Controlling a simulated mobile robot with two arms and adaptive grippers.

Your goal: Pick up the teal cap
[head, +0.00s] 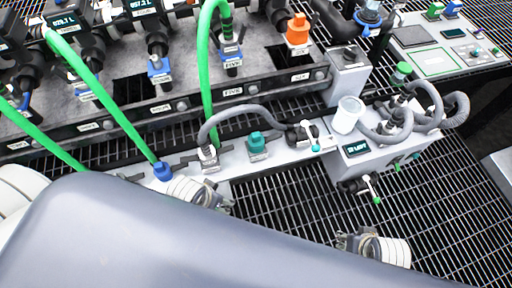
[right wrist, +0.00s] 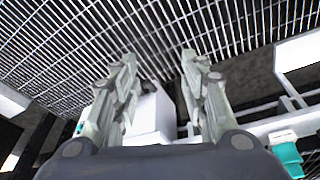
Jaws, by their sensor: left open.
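The teal cap (head: 257,141) stands upright on a labelled spot of the white rail, in the middle of the head view. My left gripper (head: 224,204) is open, in front of the rail and a little left of the cap, apart from it; its fingers show small. My right gripper (head: 346,240) is over the grating, to the right and nearer, apart from the cap. In the right wrist view its two fingers (right wrist: 160,60) stand apart with nothing gripped. A teal piece (right wrist: 287,157) shows at the right edge there; I cannot tell whether it is the cap.
A grey hose (head: 243,110) arches behind the cap. A green hose (head: 208,70) and a blue-ended hose (head: 163,170) reach the rail on the left. A valve (head: 312,135) and a white cup (head: 348,114) stand to the right. Grating (head: 290,200) lies open in front.

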